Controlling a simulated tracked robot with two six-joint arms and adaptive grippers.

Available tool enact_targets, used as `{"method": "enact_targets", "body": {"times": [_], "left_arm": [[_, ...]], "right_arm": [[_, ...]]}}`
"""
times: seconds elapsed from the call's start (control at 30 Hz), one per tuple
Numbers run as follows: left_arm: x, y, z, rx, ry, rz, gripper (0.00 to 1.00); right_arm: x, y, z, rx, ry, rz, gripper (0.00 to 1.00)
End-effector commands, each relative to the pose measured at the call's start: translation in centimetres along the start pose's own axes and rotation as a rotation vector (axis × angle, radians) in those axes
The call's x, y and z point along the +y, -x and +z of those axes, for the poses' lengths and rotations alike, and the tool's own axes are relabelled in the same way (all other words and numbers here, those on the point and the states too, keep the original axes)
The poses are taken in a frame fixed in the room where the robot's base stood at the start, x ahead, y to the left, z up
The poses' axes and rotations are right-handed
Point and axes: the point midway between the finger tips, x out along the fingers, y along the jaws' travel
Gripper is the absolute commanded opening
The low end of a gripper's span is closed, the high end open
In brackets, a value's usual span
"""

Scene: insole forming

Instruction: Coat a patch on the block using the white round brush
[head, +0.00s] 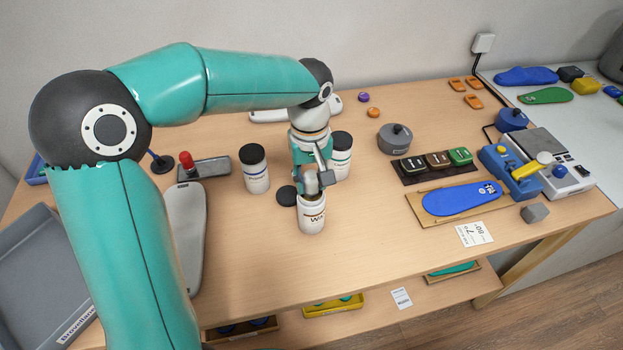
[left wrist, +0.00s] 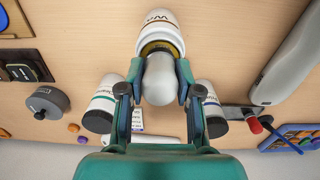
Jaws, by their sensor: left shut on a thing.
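My left gripper (head: 314,183) is directly above an open white jar (head: 311,215) whose label begins with "WA". In the left wrist view, its two fingers (left wrist: 157,92) are closed on the sides of a pale rounded piece, which I take to be the handle of the white round brush (left wrist: 159,76). Its far end reaches the mouth of the jar (left wrist: 158,35); bristles are hidden. In the head view the gripper mostly covers the brush. A small grey block (head: 535,213) lies at the right front of the table; I cannot tell if it is the task's block. My right gripper is not in view.
Two closed jars, left (head: 256,170) and right (head: 342,157), flank the gripper. A black lid (head: 287,195) lies beside the open jar. A blue insole (head: 462,198) rests on a board at right. A grey bin (head: 40,255) is at left. The front middle is clear.

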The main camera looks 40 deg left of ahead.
Motion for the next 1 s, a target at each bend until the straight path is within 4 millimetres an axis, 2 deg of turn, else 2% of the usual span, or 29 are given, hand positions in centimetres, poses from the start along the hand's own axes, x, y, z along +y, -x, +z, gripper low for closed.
{"method": "enact_targets", "body": {"times": [0.17,0.8,1.0], "left_arm": [[0.0,0.6,0.1,-0.003,-0.001,-0.003,0.0],[0.1,5.9,0.0,-0.001,-0.002,-0.001,0.0],[0.1,7.0,0.1,-0.001,-0.002,-0.001,0.0]], "right_arm": [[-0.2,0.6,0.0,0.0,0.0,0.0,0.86],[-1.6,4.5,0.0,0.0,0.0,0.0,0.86],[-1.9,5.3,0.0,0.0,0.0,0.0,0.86]]}}
